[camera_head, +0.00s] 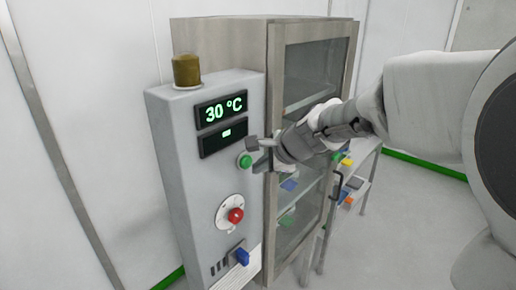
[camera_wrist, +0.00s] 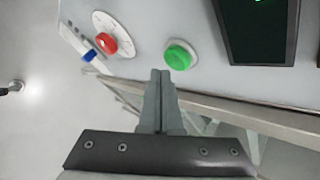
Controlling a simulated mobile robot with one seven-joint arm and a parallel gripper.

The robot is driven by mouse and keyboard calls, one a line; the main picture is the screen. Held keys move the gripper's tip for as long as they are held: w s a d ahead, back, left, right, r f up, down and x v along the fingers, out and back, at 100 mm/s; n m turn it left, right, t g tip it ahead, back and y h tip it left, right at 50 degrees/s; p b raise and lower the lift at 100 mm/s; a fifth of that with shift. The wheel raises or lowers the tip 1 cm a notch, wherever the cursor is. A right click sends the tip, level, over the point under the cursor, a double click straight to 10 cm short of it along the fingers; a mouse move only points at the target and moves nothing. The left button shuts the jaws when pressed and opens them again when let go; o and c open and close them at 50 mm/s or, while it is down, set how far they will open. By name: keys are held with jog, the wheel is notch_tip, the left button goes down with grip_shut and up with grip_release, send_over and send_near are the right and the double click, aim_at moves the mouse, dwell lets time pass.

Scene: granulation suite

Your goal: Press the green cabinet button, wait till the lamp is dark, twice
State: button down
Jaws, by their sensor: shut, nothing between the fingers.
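The green button (camera_head: 245,161) is on the front of the grey control cabinet (camera_head: 180,150), below two displays. In the wrist view the green button (camera_wrist: 178,56) is just beyond and right of my fingertips. My gripper (camera_head: 256,155) is shut and empty, close to the button's right side; in the wrist view the closed fingers (camera_wrist: 160,75) look apart from it. The lamp (camera_head: 186,70) on top of the cabinet is a dull amber-brown cylinder and looks dark.
The upper display (camera_head: 222,109) reads 30 °C; the lower display (camera_head: 223,138) shows a short green dash. A red knob (camera_head: 236,215) and a blue switch (camera_head: 242,256) sit below. A glass-doored steel cabinet (camera_head: 315,65) stands right behind my arm.

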jog(key=shift+w+a, duration=0.1)
jog(key=shift+a, duration=0.05)
dwell(0.6)
jog(key=shift+w+a, duration=0.15)
jog(key=shift+a, duration=0.1)
jog(key=shift+w+a, duration=0.3)
jog(key=shift+a, duration=0.05)
dwell(0.8)
jog(key=shift+s+d, duration=0.1)
dwell(0.3)
jog(key=shift+s+d, duration=0.45)
jog(key=shift+d, duration=0.15)
jog(key=shift+s+d+b, duration=0.4)
jog(key=shift+s+d, duration=0.4)
jog(key=shift+d, duration=0.2)
jog(key=shift+s+d+b, duration=0.35)
jog(key=shift+s+d, duration=0.4)
jog(key=shift+d, duration=0.25)
